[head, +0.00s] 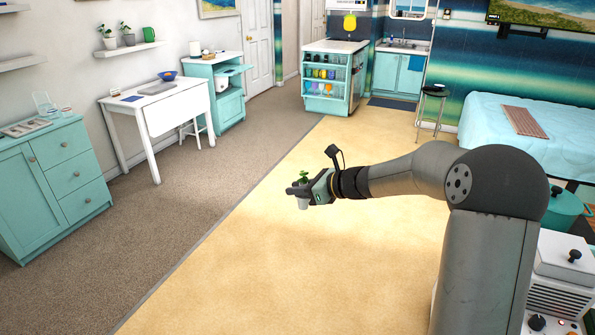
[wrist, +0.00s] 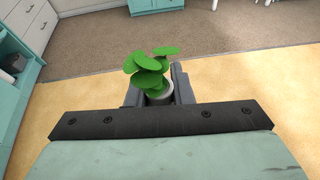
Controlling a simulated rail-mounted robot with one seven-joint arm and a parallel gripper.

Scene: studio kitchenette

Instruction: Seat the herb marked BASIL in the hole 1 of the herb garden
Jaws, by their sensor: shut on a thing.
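My gripper (head: 301,191) is shut on a small potted herb (head: 304,176), held up over the open floor. In the wrist view, the herb (wrist: 150,66) has broad round green leaves and stands in a pale grey pot (wrist: 160,92) between the two fingers (wrist: 158,84). The pot looks roughly upright. No label can be read on it, so I cannot tell whether it is marked BASIL. I cannot make out the herb garden or its hole 1 in either view.
A teal dresser (head: 57,180) and a white table (head: 160,104) stand along the left wall. A teal shelf unit (head: 332,80) and sink counter (head: 398,70) are at the back. A bed (head: 540,122) is on the right. The tan floor (head: 255,250) is clear.

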